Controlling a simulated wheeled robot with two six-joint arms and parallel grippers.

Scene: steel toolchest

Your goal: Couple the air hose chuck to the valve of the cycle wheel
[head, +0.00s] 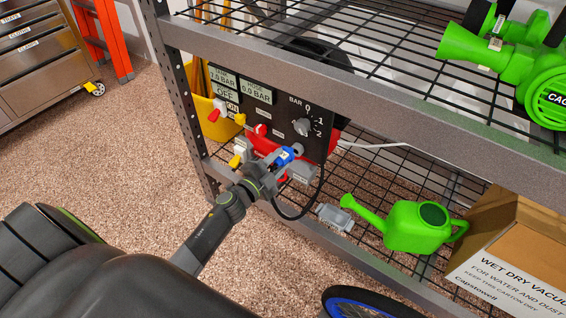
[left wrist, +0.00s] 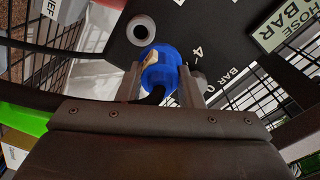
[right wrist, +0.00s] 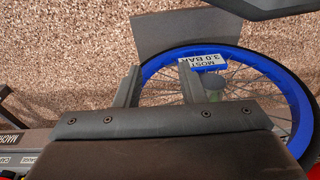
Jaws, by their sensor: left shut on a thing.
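My left gripper (head: 287,163) is shut on the blue air hose chuck (head: 289,154), in front of the black control panel (head: 282,112). In the left wrist view the chuck (left wrist: 160,68) sits between both fingers, with the black hose (left wrist: 153,97) leaving it toward the palm. The hose also hangs in a loop below the panel in the head view (head: 300,215). The cycle wheel (head: 365,297) has a black tyre and a blue rim and shows partly at the bottom of the head view. My right gripper (right wrist: 158,83) is open and empty over the wheel (right wrist: 245,58). I cannot make out the valve clearly.
A steel shelf rack (head: 370,85) holds the panel, a green watering can (head: 415,226), a cardboard box (head: 510,255) and a green blower (head: 520,70). Its lower front rail lies between the panel and the wheel. A label reading 3.0 BAR (right wrist: 203,62) is at the wheel. Open floor (head: 130,150) lies left.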

